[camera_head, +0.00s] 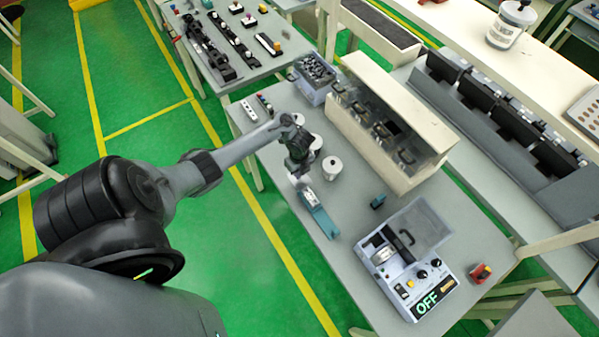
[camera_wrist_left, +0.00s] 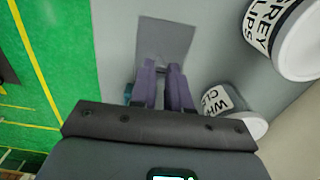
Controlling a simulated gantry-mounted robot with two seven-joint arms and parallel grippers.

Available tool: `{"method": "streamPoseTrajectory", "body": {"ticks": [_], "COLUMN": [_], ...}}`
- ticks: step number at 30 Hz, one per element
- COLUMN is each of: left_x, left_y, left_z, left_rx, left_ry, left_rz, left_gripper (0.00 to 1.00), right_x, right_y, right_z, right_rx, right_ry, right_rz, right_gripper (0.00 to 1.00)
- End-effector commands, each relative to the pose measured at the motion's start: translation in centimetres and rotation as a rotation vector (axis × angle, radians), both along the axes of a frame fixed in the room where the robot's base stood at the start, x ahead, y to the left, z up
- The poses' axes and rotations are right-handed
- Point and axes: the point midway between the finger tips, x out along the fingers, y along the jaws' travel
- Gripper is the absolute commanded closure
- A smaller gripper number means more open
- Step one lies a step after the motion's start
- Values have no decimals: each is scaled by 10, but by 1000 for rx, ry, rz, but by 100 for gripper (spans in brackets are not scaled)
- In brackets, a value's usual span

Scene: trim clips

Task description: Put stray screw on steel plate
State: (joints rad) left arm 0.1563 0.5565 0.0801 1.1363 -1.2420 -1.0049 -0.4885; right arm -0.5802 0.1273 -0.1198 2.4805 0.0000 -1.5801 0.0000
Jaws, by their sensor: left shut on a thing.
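The steel plate (camera_wrist_left: 178,32) shows in the left wrist view as a darker grey sheet on the grey table, just beyond my fingertips. My left gripper (camera_wrist_left: 161,66) has its two purple fingers close together over the plate's near edge. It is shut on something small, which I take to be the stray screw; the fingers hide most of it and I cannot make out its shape. In the head view my left gripper (camera_head: 301,178) points down over the table's left part, close to a teal tool (camera_head: 318,216). My right gripper is not in view.
Two white clip jars (camera_wrist_left: 287,35) (camera_wrist_left: 232,108) stand right of my gripper. A cream bin rack (camera_head: 365,125) is behind them. A machine reading OFF (camera_head: 425,300), a small teal block (camera_head: 378,201) and a red switch (camera_head: 481,273) are at the right.

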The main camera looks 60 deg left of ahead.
Motion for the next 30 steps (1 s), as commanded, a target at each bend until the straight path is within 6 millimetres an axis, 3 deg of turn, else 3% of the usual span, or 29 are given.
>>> {"method": "streamPoseTrajectory", "body": {"ticks": [13, 14, 18, 30], "left_x": [0, 0, 0, 1], "left_y": [0, 0, 0, 0], "left_z": [-6, -5, -4, 2], "left_rx": [0, 0, 0, 1], "left_ry": [-1, -2, -1, -2], "left_rz": [0, 0, 0, 0], "left_gripper": [100, 79, 58, 58], "right_x": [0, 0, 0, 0], "right_y": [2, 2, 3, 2], "right_z": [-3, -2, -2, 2], "right_rx": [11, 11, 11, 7], "right_ry": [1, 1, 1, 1], "right_rz": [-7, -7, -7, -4], "right_gripper": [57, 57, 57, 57]}}
